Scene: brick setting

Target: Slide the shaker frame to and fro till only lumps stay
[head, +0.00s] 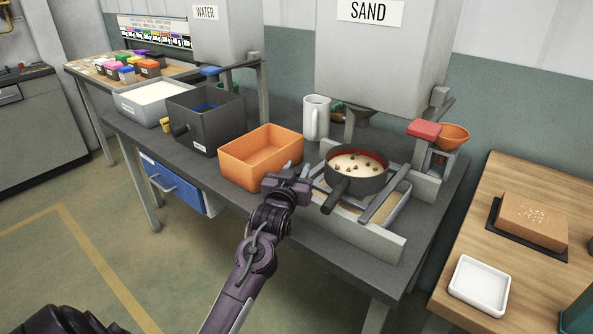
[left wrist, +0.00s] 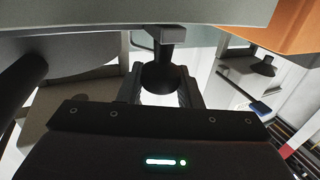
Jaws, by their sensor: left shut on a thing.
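The shaker frame (head: 383,194) is a grey metal frame on the bench below the sand hopper. A dark round sieve (head: 356,190) with a handle toward me sits on it. Pale sand with several brown lumps (head: 355,165) lies in the sieve. My left gripper (head: 298,180) is at the left side of the frame. In the left wrist view my left gripper (left wrist: 160,88) is shut on a dark round knob (left wrist: 159,77), which hangs from a grey bracket of the frame. My right gripper is not in view.
An orange bin (head: 262,158) stands close left of my left gripper. A dark grey box (head: 206,120), a white mug (head: 316,118) and the sand hopper (head: 375,55) stand around it. A side table (head: 500,240) with a white tray (head: 479,285) is at right.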

